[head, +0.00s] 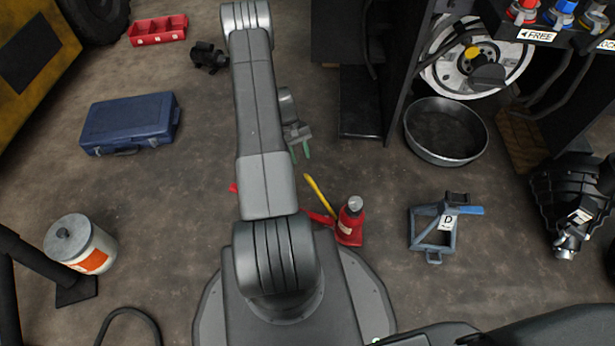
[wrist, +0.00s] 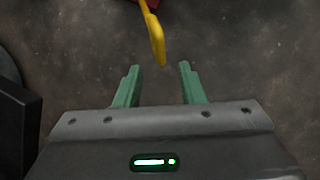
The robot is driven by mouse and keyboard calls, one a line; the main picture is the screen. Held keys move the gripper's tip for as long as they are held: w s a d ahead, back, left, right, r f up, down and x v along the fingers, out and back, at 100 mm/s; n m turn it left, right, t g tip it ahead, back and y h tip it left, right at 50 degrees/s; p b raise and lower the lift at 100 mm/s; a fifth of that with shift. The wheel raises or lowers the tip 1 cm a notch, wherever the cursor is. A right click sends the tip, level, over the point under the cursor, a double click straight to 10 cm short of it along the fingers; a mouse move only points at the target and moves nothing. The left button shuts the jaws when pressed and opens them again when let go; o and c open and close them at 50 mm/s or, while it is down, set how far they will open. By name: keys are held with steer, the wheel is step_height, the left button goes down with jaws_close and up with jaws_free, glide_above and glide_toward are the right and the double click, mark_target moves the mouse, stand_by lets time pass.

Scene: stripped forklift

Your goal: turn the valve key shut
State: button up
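A yellow bar (head: 318,195), which looks like the valve key, sticks out at the base of a red bottle jack (head: 350,222) on the floor. In the wrist view the yellow bar (wrist: 155,38) hangs in from the top edge, its rounded end beyond the fingertips and apart from them. A bit of red shows at its upper end. My gripper (head: 300,152) is over the floor, above the bar in the head picture. Its two green fingers are open and empty in the wrist view (wrist: 158,78). My arm hides part of the red jack's left side.
A blue case (head: 130,122) and a white can (head: 80,245) are at left. Bare floor surrounds my gripper.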

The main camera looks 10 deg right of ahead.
mark_target(307, 175)
steer(key=b+x, duration=0.2)
steer(key=x, duration=0.8)
steer(key=shift+f+b, duration=0.2)
steer(key=shift+b, duration=0.15)
jaws_close()
